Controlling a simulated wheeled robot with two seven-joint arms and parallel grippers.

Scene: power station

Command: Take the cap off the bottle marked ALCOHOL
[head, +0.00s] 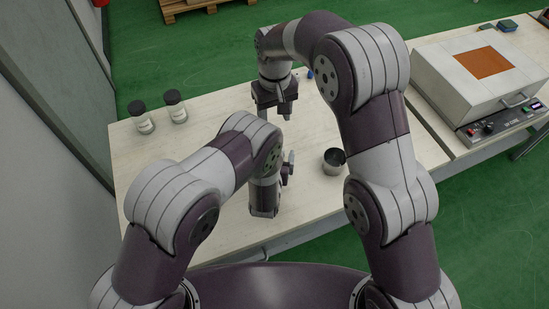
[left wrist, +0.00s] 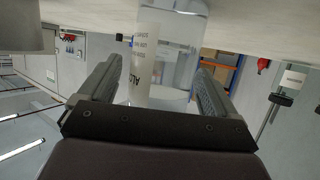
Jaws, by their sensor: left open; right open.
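A clear bottle (left wrist: 178,50) with a white label shows in the left wrist view, where the picture is upside down. The letters "ALC" can be partly read on its label (left wrist: 145,60). It stands on the table, between the two open fingers of my left gripper (left wrist: 158,98), and I see gaps beside it. A pale round part (left wrist: 168,95) near the gripper's palm may be its cap; I cannot tell. In the head view my left arm hides this bottle. My right gripper (head: 276,108) is open, pointing down over the back of the table.
Two bottles with black caps (head: 141,117) (head: 175,106) stand at the table's left end. A metal cup (head: 333,161) stands right of my left gripper. A box-shaped device (head: 480,75) with a control panel fills the right side.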

